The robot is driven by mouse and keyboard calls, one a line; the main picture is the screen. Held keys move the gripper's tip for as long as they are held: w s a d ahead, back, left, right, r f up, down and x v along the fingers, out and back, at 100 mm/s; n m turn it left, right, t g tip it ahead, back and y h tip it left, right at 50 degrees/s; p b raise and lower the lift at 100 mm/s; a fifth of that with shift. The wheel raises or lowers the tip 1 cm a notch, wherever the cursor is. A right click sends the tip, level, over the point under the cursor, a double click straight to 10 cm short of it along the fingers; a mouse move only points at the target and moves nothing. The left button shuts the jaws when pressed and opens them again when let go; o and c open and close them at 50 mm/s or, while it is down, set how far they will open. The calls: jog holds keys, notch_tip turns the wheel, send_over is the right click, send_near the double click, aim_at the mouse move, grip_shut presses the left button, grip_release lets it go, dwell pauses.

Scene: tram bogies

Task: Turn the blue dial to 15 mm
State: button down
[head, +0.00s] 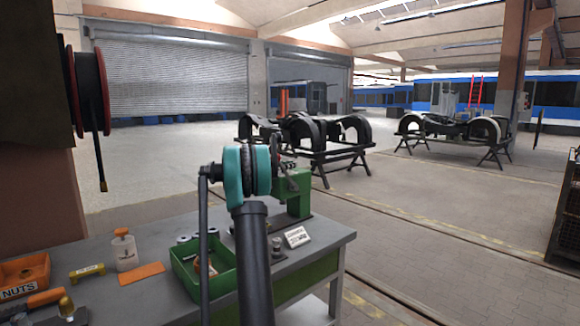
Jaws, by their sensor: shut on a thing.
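A green bench device (300,199) stands near the right end of the grey workbench (322,229). My arm, dark with teal joints, rises in front of it. My gripper (287,181) is small and dark in the head view, at the upper left side of the green device. It is shut, with its fingertips against the device. I cannot make out the blue dial; my gripper and arm cover that spot. No scale or reading is legible. A white label plate (297,237) with dark print lies in front of the device.
A green tray (187,273) with small parts lies left of my arm. Bogies (318,140) stand on the open floor behind.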

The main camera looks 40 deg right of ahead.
jog(key=shift+m+g, duration=0.3)
jog(key=shift+g, duration=0.1)
jog(key=m+g, duration=0.1)
jog(key=g, duration=0.1)
jog(key=s+m+g, duration=0.1)
jog(key=m+g, duration=0.1)
jog(key=g, duration=0.1)
jog(key=shift+y, duration=0.3)
jog(key=shift+s+a+m+g+y, duration=0.1)
jog(key=shift+s+m+g+y, duration=0.1)
jog(key=shift+m+g+y, duration=0.45)
jog(key=shift+s+a+m+g+y, duration=0.2)
jog(key=shift+m+g, duration=0.55)
jog(key=shift+g, duration=0.55)
jog(key=shift+s+a+m+g+y, duration=0.1)
jog(key=shift+s+m+g+y, duration=0.25)
jog(key=shift+m+g, duration=0.5)
jog(key=c, duration=1.2)
grip_release()
